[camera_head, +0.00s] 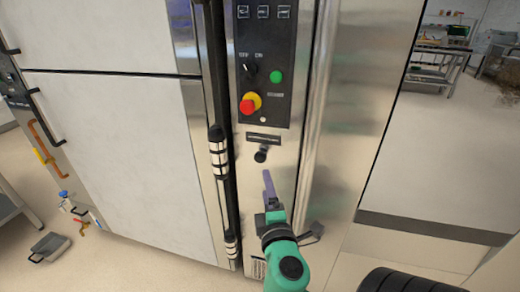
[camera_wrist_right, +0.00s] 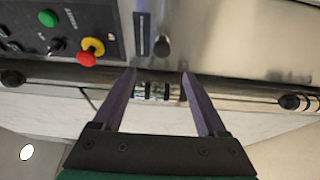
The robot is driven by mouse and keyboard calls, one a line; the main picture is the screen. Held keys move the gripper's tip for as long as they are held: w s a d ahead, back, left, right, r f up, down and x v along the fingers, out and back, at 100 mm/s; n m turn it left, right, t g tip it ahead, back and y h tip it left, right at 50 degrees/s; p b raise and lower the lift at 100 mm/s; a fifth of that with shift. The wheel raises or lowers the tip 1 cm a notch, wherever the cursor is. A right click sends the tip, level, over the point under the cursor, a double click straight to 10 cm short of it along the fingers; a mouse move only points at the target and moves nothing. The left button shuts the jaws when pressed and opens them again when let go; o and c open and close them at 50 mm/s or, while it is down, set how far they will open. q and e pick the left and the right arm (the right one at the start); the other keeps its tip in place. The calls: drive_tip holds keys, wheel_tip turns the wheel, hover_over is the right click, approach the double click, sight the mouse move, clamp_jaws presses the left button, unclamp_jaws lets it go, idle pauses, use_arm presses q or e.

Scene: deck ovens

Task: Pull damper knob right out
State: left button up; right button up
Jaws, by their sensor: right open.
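The damper knob (camera_head: 261,155) is a small black knob on the steel front panel, just under a dark label plate; it also shows in the wrist view (camera_wrist_right: 162,46). My right gripper (camera_head: 268,178) has purple fingers on a teal arm and is just below the knob in the head view. In the wrist view its fingers (camera_wrist_right: 158,74) are spread wide and empty, and the knob shows beyond the tips, roughly between them. The fingers appear apart from the knob. My left gripper is not in view.
Above the knob is a black control panel (camera_head: 264,60) with a green button (camera_head: 276,77) and a red-and-yellow stop button (camera_head: 249,104). A black-edged door with a hinge (camera_head: 217,150) stands close on the left.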

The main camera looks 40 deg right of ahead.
sight(260, 160)
drive_tip(key=p+x, duration=0.2)
drive_tip(key=x, duration=1.2)
drive_tip(key=shift+w+f, duration=0.1)
drive_tip(key=shift+f, duration=0.05)
drive_tip(key=shift+c, duration=0.3)
clamp_jaws()
drive_tip(key=shift+a, duration=0.1)
